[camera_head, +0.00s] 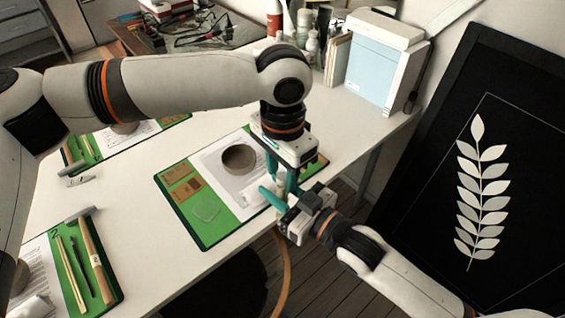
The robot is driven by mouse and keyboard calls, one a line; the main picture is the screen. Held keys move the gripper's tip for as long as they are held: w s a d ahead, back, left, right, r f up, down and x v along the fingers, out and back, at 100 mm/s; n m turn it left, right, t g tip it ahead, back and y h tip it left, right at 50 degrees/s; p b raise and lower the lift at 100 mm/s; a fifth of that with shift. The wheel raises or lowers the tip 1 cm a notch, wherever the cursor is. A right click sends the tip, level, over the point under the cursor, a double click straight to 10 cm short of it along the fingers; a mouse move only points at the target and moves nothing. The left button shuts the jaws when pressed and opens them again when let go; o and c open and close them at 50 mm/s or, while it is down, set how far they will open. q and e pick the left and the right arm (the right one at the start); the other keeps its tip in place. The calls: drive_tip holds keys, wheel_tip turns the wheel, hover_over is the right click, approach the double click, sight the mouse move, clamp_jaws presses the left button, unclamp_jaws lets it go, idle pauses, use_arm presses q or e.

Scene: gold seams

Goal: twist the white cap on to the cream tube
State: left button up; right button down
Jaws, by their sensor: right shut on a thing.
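My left gripper (283,178) reaches down from above over the right edge of the middle green mat, with teal fingers pointing down. Its fingers look apart, but whether they grip anything is hidden. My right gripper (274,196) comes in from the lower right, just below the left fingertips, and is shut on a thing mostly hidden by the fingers. A small pale piece (281,186) shows between the two grippers; I cannot tell whether it is the cream tube or the white cap. The two grippers are very close together at the table's edge.
The middle green mat (201,226) carries a grey-brown round bowl (239,159), a white lump (255,194) and paper. Another mat (105,275) with tools lies at lower left. Boxes (383,66) and bottles stand at the back. A black leaf-pattern panel (484,170) stands right.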

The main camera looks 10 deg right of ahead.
use_arm(q)
clamp_jaws()
drive_tip(key=shift+o, duration=0.4)
unclamp_jaws()
drive_tip(key=shift+r, duration=0.1)
wheel_tip(320, 180, up, 12)
idle(0.3)
idle(0.5)
